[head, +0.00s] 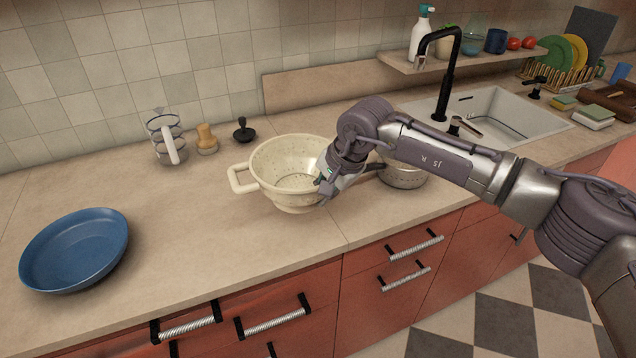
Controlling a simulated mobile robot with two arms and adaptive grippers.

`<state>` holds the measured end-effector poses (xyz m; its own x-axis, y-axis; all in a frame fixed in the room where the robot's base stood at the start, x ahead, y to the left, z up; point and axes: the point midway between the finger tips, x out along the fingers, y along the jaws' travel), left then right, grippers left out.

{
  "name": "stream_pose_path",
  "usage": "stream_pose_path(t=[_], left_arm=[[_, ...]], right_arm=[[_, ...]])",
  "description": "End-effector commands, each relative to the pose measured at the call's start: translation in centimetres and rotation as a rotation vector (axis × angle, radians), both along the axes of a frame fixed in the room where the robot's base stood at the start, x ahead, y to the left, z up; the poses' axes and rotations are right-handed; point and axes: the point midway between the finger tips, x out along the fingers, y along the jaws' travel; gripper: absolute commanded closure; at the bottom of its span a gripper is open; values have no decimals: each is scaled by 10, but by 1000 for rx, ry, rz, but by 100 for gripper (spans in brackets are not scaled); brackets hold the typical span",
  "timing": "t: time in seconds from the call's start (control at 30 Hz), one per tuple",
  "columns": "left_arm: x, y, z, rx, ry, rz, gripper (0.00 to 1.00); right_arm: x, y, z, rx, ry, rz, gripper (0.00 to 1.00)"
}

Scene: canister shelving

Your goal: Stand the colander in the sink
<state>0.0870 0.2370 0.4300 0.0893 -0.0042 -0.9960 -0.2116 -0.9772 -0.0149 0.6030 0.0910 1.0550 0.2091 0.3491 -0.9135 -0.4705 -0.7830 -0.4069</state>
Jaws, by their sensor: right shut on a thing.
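The cream speckled colander (270,172) is upright on the counter, left of the sink, with one loop handle pointing left. My right gripper (326,182) is shut on its right side, where the fingers partly hide the rim and the other handle. I cannot tell whether its base touches the counter or is just above it. The white sink (545,118) is set into the counter at the right, with a black tap (447,75) behind it. My right arm crosses in front of the sink's near left part. My left gripper is not in view.
A metal pot (405,177) stands right of the colander, partly behind my arm. The front middle counter is clear.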

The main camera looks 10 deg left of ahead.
Motion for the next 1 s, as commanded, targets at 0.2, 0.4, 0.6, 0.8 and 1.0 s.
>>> stream_pose_path(t=[0.2,0.4,0.6,0.8,1.0], left_arm=[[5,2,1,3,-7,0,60],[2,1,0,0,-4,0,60],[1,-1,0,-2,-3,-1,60],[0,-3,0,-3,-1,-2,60],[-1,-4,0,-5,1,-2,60]], right_arm=[[-27,-32,-20,1,3,55,100],[-73,-82,-53,0,7,145,100],[-149,-162,-106,0,11,295,100],[-204,-221,-145,1,7,416,100],[-239,-258,-170,2,6,493,100]])
